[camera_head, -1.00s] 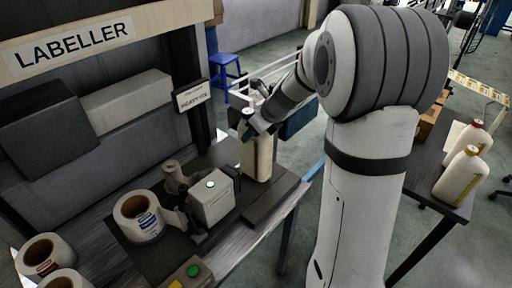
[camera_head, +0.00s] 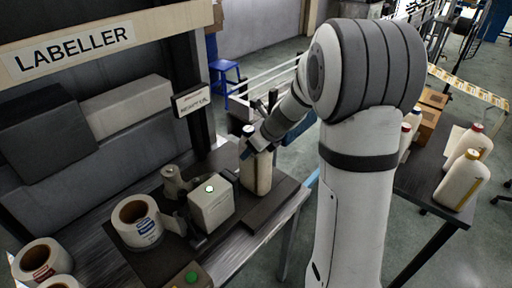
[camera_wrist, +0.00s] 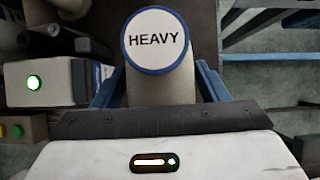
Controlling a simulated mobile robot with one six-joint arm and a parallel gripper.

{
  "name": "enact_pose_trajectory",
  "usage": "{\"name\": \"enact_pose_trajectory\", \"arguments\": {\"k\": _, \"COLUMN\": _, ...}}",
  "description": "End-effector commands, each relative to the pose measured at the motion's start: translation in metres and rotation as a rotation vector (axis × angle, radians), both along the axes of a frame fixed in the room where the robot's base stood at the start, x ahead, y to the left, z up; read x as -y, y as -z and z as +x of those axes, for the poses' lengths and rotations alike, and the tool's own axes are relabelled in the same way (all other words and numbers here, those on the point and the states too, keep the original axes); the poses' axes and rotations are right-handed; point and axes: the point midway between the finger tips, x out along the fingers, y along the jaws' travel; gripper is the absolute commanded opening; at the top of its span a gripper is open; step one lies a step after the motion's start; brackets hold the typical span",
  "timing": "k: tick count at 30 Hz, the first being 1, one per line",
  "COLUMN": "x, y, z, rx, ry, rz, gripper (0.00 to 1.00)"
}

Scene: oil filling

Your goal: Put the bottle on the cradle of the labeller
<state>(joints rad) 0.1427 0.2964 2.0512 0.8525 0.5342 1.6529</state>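A cream bottle (camera_head: 257,174) stands upright at the labeller, just right of its white box with a green light (camera_head: 212,208). In the wrist view its blue-rimmed white cap (camera_wrist: 157,40) reads HEAVY. My gripper (camera_head: 254,144) is shut on the bottle below the cap; its blue fingers (camera_wrist: 160,88) flank the bottle. The bottle's base is at the dark plate (camera_head: 268,212) of the labeller. I cannot tell whether it touches, and the cradle itself is not clearly distinguishable behind the bottle and box.
A label roll (camera_head: 137,220) and a small grey roller (camera_head: 173,183) are left of the white box. A green button (camera_head: 192,278) is at the front. Several bottles (camera_head: 462,178) stand on a dark table at right, near cardboard boxes (camera_head: 428,118).

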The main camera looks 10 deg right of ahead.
Motion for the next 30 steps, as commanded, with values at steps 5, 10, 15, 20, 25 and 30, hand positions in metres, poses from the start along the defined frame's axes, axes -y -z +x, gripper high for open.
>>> {"name": "enact_pose_trajectory", "arguments": {"k": 5, "x": 0.0, "y": 0.0, "z": 0.0, "rx": 0.0, "ry": 0.0, "rz": 0.0, "gripper": 0.78}}
{"name": "enact_pose_trajectory", "arguments": {"k": 10, "x": 0.0, "y": -0.001, "z": 0.0, "rx": 0.0, "ry": 0.0, "rz": 0.0, "gripper": 0.78}}
{"name": "enact_pose_trajectory", "arguments": {"k": 15, "x": 0.003, "y": -0.012, "z": -0.004, "rx": 0.002, "ry": 0.001, "rz": 0.001, "gripper": 0.78}}
{"name": "enact_pose_trajectory", "arguments": {"k": 20, "x": 0.014, "y": -0.039, "z": -0.018, "rx": 0.005, "ry": 0.001, "rz": -0.001, "gripper": 0.78}}
{"name": "enact_pose_trajectory", "arguments": {"k": 25, "x": 0.026, "y": -0.07, "z": -0.034, "rx": 0.003, "ry": 0.001, "rz": -0.001, "gripper": 0.78}}
{"name": "enact_pose_trajectory", "arguments": {"k": 30, "x": 0.034, "y": -0.092, "z": -0.045, "rx": 0.002, "ry": 0.001, "rz": 0.001, "gripper": 0.78}}
